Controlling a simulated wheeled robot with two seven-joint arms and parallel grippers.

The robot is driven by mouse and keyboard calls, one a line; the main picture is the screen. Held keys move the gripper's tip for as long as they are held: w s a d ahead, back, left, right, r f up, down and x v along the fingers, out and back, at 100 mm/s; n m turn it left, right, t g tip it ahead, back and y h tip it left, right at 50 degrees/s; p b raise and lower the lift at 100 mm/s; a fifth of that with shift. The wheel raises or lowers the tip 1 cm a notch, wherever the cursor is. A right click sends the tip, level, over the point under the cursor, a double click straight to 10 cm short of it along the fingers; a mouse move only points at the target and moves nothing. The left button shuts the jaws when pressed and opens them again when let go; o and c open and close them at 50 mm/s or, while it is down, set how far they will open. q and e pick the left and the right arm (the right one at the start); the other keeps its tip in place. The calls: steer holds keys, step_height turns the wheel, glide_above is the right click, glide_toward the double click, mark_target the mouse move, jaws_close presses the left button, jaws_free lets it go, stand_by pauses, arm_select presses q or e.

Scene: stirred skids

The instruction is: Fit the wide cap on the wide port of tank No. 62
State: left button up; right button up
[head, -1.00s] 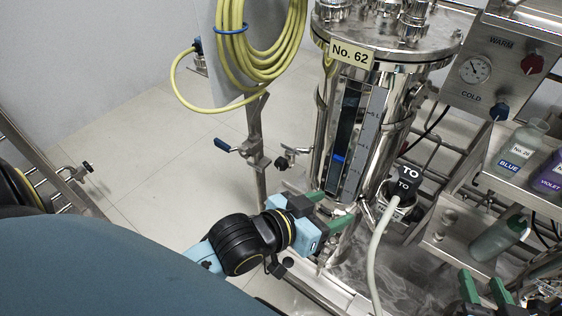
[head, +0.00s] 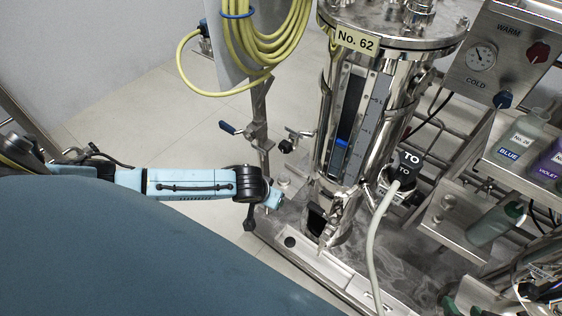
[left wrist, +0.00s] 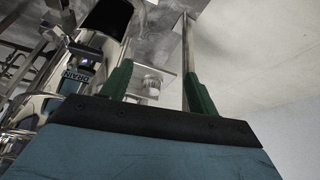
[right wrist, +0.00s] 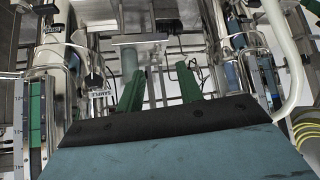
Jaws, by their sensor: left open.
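Tank No. 62 (head: 365,110) is a tall steel vessel with a sight glass, and fittings stand on its lid (head: 390,22). I cannot tell which fitting is the wide port. My left gripper (head: 274,200) is low, left of the tank's foot, its fingers hidden in the head view. My right gripper (right wrist: 160,90) is open and empty; only a green part shows at the head view's bottom edge.
A yellow hose coil (head: 260,45) hangs left of the tank. A grey hose (head: 374,240) runs down from the TO fitting (head: 408,165). A gauge panel (head: 500,55) and a bottle shelf (head: 520,165) stand at right. Floor at left is clear.

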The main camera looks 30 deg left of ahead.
mark_target(284, 177)
arm_select(q)
steer(key=w+b, duration=0.1)
steer(key=w, duration=0.2)
steer(key=w+b, duration=0.1)
steer(key=w, duration=0.2)
steer(key=w+a+b, duration=0.1)
steer(key=w, duration=0.1)
steer(key=shift+w+f+b, duration=0.2)
steer(key=shift+w+b, duration=0.2)
steer(key=shift+b+x, duration=0.65)
steer(key=shift+x, duration=0.4)
steer(key=shift+f, duration=0.25)
arm_select(e)
steer(key=w+a+r+t+y, duration=0.2)
steer(key=r+t, duration=0.5)
steer(key=r, duration=0.2)
steer(key=w+a+r+t+y, duration=0.2)
steer(key=a+r+t+y, duration=0.1)
steer(key=r+t, duration=0.4)
step_height(284, 177, up, 3)
steer(key=shift+w+r+n, duration=0.1)
steer(key=shift+w+n, duration=0.05)
steer(key=shift+n, duration=0.15)
arm_select(q)
steer(key=c, duration=1.1)
steer(key=shift+r, duration=0.1)
steer(key=shift+r, duration=0.1)
arm_select(e)
steer(key=shift+r, duration=0.15)
